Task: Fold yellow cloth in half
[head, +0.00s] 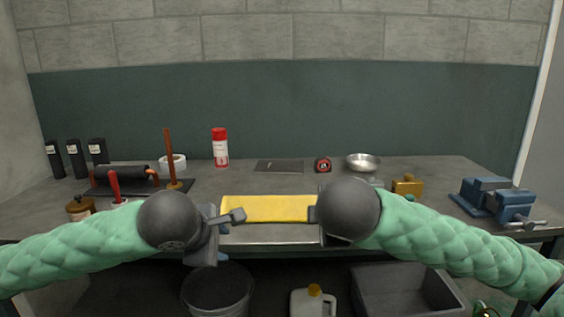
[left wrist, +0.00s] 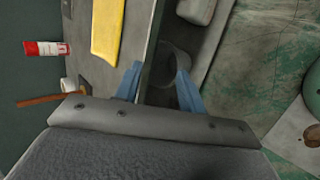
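The yellow cloth (head: 268,208) lies flat as a wide rectangle near the front edge of the workbench, between my two arms. Part of it also shows at the top of the left wrist view (left wrist: 107,28). My left gripper (head: 215,252) is at the bench's front edge, left of the cloth and apart from it. In the left wrist view its blue fingers (left wrist: 159,86) stand wide apart with nothing between them. My right wrist is at the cloth's right end and hides that end. The fingers of my right gripper are hidden behind the wrist.
A red and white can (head: 220,148), a dark flat sheet (head: 279,166), a tape measure (head: 323,165) and a metal bowl (head: 362,162) stand behind the cloth. A blue vise (head: 497,200) is at right. A bucket (head: 217,290), jug (head: 313,301) and grey bin (head: 405,292) sit below.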

